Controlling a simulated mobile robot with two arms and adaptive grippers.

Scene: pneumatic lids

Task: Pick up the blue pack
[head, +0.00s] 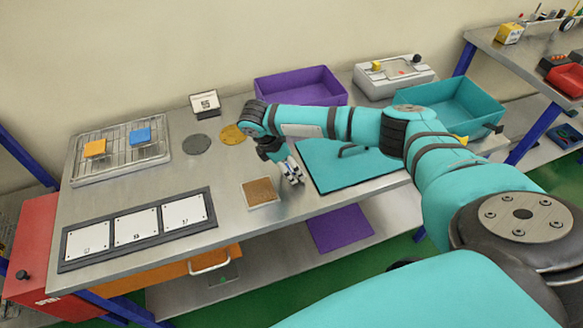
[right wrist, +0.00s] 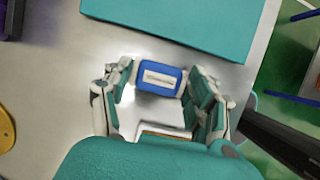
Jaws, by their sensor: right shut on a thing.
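My right gripper (head: 292,172) is low over the metal table, between the brown square pad (head: 261,192) and the teal panel. In the right wrist view its two fingers (right wrist: 159,90) close on the sides of a blue pack (right wrist: 160,67) with a white label. In the head view the held pack is mostly hidden by the gripper. A second blue block (head: 140,135) lies on the wire rack at the left, beside an orange block (head: 95,148). My left gripper is not in view.
The teal panel (head: 325,180) with a dark handle lies right of the gripper. Behind are a purple bin (head: 298,88), a teal bin (head: 462,103) and a grey device (head: 388,85). A dark frame with white cards (head: 137,228) lies along the front left.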

